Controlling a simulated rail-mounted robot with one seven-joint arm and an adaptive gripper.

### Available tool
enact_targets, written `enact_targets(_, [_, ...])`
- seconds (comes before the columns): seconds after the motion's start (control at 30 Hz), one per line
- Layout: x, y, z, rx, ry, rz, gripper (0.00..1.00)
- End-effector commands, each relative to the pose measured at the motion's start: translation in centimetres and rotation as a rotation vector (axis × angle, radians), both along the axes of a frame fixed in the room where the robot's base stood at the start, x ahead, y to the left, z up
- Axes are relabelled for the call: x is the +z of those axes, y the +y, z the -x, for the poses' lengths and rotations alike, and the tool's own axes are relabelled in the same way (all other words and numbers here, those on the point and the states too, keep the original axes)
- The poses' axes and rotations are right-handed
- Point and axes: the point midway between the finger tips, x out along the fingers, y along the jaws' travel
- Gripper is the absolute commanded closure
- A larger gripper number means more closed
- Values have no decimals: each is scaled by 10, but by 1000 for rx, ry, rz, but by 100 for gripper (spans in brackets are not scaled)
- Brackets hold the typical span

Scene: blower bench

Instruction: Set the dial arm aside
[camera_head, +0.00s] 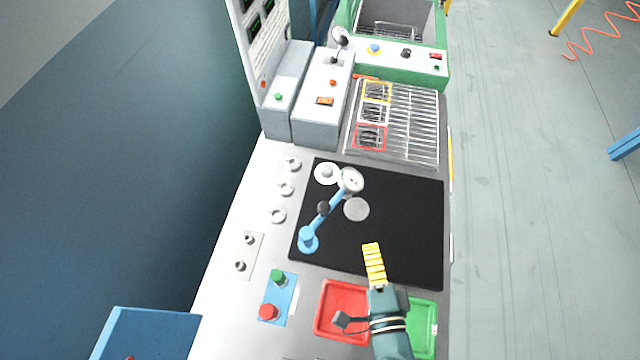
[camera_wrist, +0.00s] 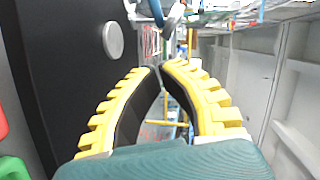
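The dial arm (camera_head: 334,196) is a light blue jointed arm with a black knob and a round white dial (camera_head: 351,180) at its far end. Its blue base (camera_head: 308,241) stands at the left edge of the black mat (camera_head: 405,215). Part of a blue arm (camera_wrist: 157,12) shows at the top of the wrist view, beyond my fingertips. My gripper (camera_head: 371,246), with yellow ribbed fingers, is over the near part of the mat, right of the dial arm and apart from it. In the wrist view its fingertips (camera_wrist: 160,68) come together with nothing between them.
A grey disc (camera_head: 356,209) and a white round piece (camera_head: 327,173) are on the mat near the dial. Red (camera_head: 327,325) and green (camera_head: 424,313) trays lie at the near side. A wire rack (camera_head: 415,125) is beyond. The mat's right side is clear.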

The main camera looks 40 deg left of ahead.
Motion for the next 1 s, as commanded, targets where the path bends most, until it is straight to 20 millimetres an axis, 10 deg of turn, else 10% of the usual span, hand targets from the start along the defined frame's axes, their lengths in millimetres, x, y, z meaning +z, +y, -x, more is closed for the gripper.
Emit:
enact_targets(0.57, [-21, 72, -73, 3, 9, -8, 100])
enact_targets(1.0, [-29, 105, -71, -3, 9, -8, 100])
